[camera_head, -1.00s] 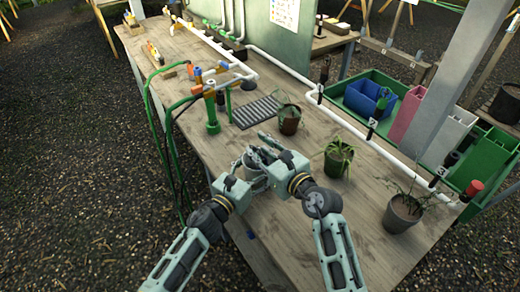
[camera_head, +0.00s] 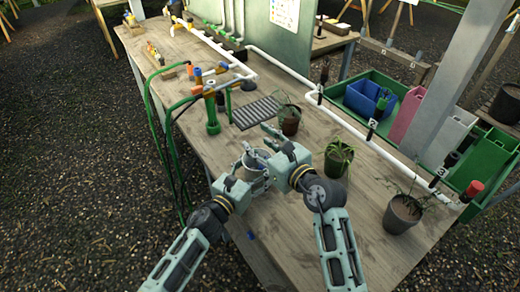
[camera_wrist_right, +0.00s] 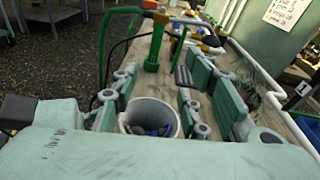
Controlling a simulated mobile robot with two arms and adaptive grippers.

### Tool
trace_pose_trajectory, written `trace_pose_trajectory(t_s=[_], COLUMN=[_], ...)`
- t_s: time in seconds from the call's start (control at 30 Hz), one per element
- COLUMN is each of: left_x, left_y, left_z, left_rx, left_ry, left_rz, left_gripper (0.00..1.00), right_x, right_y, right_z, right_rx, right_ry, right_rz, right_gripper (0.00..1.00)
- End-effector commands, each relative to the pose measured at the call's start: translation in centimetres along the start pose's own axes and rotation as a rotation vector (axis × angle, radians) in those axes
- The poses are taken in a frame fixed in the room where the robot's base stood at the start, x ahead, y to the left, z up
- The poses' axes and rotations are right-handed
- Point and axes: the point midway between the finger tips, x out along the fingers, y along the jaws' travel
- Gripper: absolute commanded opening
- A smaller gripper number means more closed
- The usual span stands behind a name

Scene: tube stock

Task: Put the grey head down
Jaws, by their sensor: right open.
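I cannot make out for sure which thing is the grey head. A pale grey pot (camera_head: 257,170) stands near the table's front edge, partly hidden by my grippers. In the right wrist view the pot (camera_wrist_right: 150,117) has a round rim and bluish things inside. My right gripper (camera_head: 274,138) is open, over the table just behind and right of the pot. I see nothing between its fingers in the right wrist view (camera_wrist_right: 165,80) except the pot and table below. My left gripper (camera_head: 245,164) is at the pot's left side; its jaws are too unclear to judge.
Potted plants (camera_head: 338,158) stand to the right, another (camera_head: 403,212) nearer the front. A white pipe (camera_head: 350,130) runs along the far side.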

Motion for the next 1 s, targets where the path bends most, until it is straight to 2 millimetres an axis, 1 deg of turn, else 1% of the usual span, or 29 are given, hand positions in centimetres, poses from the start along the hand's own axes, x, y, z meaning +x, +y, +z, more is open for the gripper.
trace_pose_trajectory(t_s=[0.03, 0.1, 0.2, 0.3, 0.73, 0.77, 1.0], left_x=[0.0, 0.0, 0.0, 0.0, 0.0, 0.0, 0.0], left_y=[0.0, 0.0, 0.0, 0.0, 0.0, 0.0, 0.0], left_z=[-0.1, -0.1, -0.1, -0.1, -0.1, -0.1, 0.0], left_rx=[-0.001, -0.001, -0.001, -0.001, -0.001, -0.001, 0.0], left_ry=[0.001, 0.001, 0.001, 0.001, 0.001, 0.001, 0.001], left_rz=[0.0, 0.0, 0.0, 0.0, 0.0, 0.0, 0.0], left_gripper=[0.39, 0.39, 0.39, 0.39, 0.39, 0.67, 0.87], right_x=[-0.1, -0.3, -0.5, -0.6, -0.7, -0.7, -0.7], right_y=[-0.1, -0.2, -0.4, -0.4, -0.4, -0.4, -0.4], right_z=[1.0, 2.0, 3.2, 3.9, 4.0, 4.0, 4.0], right_rx=[-0.002, -0.001, -0.001, -0.001, 0.0, 0.0, 0.0], right_ry=[-0.004, -0.003, -0.002, -0.001, 0.001, 0.001, 0.001], right_rz=[-0.001, -0.002, 0.0, -0.001, 0.0, 0.0, 0.0], right_gripper=[0.41, 0.41, 0.41, 0.41, 0.41, 0.41, 0.41])
